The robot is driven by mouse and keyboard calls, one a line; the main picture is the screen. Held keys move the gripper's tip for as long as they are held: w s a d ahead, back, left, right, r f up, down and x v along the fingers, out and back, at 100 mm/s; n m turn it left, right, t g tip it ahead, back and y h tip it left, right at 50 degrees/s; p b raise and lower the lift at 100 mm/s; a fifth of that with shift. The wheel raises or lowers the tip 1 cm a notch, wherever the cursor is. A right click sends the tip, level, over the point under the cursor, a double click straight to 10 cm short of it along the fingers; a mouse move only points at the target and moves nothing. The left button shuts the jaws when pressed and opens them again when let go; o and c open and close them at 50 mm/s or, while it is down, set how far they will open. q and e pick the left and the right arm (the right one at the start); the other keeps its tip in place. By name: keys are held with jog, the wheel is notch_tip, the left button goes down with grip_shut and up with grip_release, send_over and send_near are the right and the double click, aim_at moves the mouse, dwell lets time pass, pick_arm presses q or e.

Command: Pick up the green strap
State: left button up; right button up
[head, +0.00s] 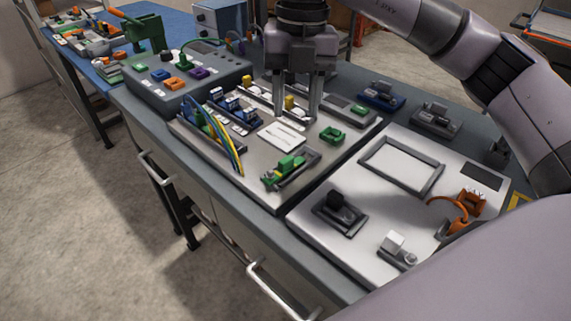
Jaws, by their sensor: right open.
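My right gripper (297,108) points down over the far part of the grey-white board (237,167). Its two fingers are apart, with a small yellow piece (290,103) showing between them. A long green piece with a raised block (284,173) lies in a dark holder near the board's front edge. A smaller green loop-like piece (332,134) lies to the right of the fingers. I cannot tell for sure which of the two is the green strap. Both are apart from the gripper. My left gripper is not in view.
Yellow, green and blue cables (226,143) arch up on the board's left. A white card (283,135) lies between them and the green pieces. A second pale board (335,243) with dark fixtures and an orange cable (447,202) is at right. A grey control box (180,84) stands behind left.

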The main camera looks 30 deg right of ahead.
aim_at(286, 159)
jog(key=f+m, duration=0.3)
jog(key=a+f+m+p, duration=0.1)
jog(key=f+m, duration=0.2)
jog(key=f, duration=0.1)
jog(key=f+m, duration=0.3)
jog(key=shift+a+f+y, duration=0.25)
jog(key=shift+a+y, duration=0.05)
grip_shut()
